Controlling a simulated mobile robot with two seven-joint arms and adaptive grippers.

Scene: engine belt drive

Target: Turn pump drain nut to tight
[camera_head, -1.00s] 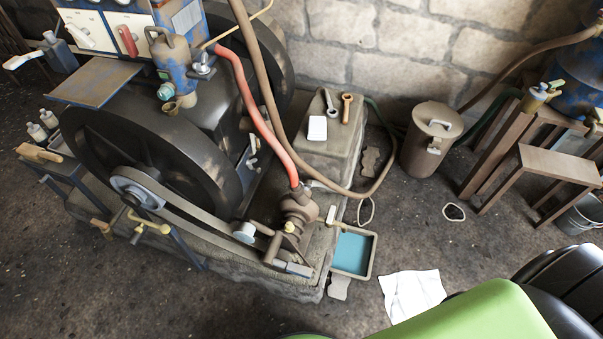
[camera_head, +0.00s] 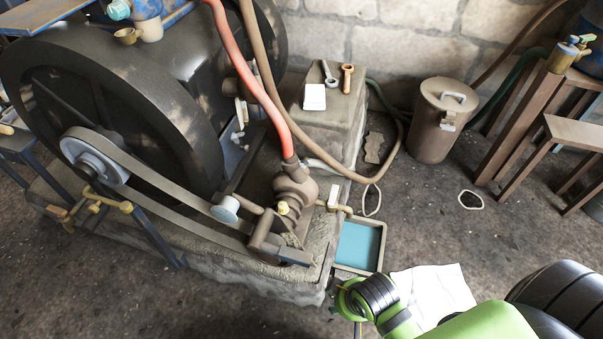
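The brown pump (camera_head: 293,187) stands on the stone base, with a red hose running up from its top. A small yellow nut-like piece (camera_head: 283,208) sits on the front of its body. A yellowish tap-like fitting (camera_head: 335,199) is at its right side. I cannot tell for certain which is the drain nut, or how tight it is. My green and black arm comes in from the lower right, its wrist part below and right of the pump, apart from it. No gripper fingers show in this view.
A blue-bottomed tray (camera_head: 358,246) lies right of the pump. White paper (camera_head: 432,292) is on the floor beside my arm. A belt (camera_head: 170,205) runs from the big flywheel (camera_head: 110,110) toward the pump. A lidded can (camera_head: 440,118) stands behind.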

